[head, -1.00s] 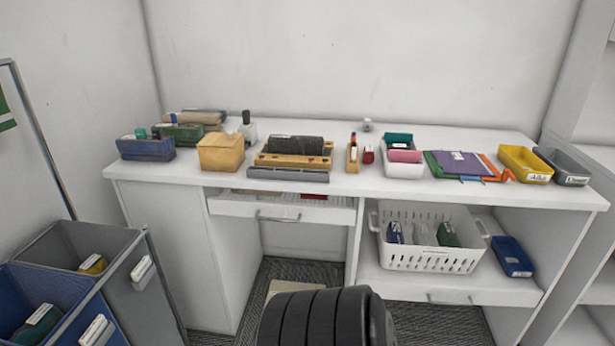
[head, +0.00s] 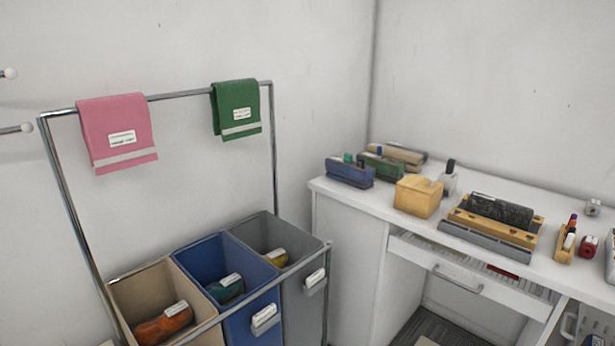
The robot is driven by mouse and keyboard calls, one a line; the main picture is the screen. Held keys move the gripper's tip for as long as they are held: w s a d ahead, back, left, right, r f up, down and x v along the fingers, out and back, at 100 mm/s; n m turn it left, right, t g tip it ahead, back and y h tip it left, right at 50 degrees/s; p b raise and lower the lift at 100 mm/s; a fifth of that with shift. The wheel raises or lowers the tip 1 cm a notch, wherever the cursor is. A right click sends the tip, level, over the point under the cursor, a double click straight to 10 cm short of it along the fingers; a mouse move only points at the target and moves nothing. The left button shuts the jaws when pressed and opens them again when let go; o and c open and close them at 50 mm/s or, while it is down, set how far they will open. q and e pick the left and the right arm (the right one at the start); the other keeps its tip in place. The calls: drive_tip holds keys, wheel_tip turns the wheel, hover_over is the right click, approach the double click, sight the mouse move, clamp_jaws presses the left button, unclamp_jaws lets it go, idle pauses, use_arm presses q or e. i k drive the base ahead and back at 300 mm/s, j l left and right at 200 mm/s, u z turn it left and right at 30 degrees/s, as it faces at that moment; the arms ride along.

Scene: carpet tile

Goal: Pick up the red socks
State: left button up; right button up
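No thing in view can be told for sure as the red socks. An orange-red rolled bundle (head: 164,325) with a white label lies in the beige bin (head: 128,292) at the lower left. A small dark red item (head: 589,246) with a white label stands on the white desk at the far right. Something flat and red (head: 503,272) shows in the partly open desk drawer (head: 470,277). Neither of my grippers is in view.
A blue bin (head: 205,261) and a grey bin (head: 262,230) stand beside the beige one, each with a labelled bundle inside. A metal rail (head: 180,95) above holds a pink towel (head: 118,130) and a green towel (head: 237,108). The white desk (head: 330,188) stands to the right.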

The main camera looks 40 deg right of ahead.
sight(588, 247)
drive_tip(key=z, duration=0.5)
drive_tip(key=l+z, duration=0.1)
drive_tip(key=z, duration=0.85)
drive_tip(key=l+z, duration=0.1)
drive_tip(key=z, duration=1.4)
drive_tip(key=i+l, duration=0.05)
